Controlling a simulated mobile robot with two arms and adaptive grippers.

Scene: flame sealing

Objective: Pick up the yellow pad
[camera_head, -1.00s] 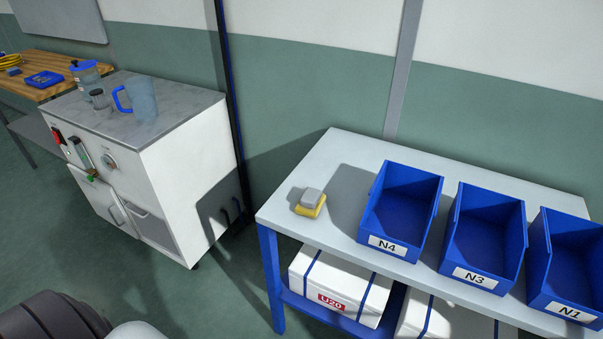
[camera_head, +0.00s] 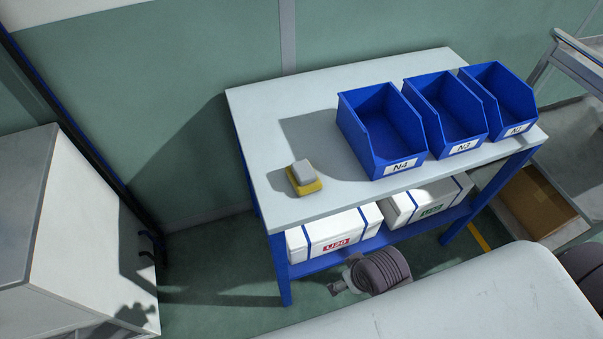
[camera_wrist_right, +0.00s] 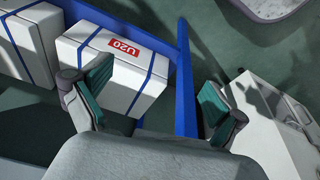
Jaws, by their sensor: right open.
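The yellow pad (camera_head: 310,187) lies on the grey-white tabletop near its front left corner. It has a grey block-like upper part and a yellow lower part. Nothing is touching it but the table. My right gripper (camera_wrist_right: 154,96) shows in the right wrist view with its two teal-lined fingers spread wide and nothing between them. It points down near the blue table frame and the white U20 box (camera_wrist_right: 110,66), and the pad is not in that view. My left gripper is not in view.
Blue bins N4 (camera_head: 381,125), N3 (camera_head: 447,112) and another (camera_head: 503,98) stand right of the pad on the table (camera_head: 250,105). White boxes, including U20 (camera_head: 333,232), sit on the lower shelf. A white cabinet (camera_head: 85,235) stands left; a cart (camera_head: 575,125) stands right.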

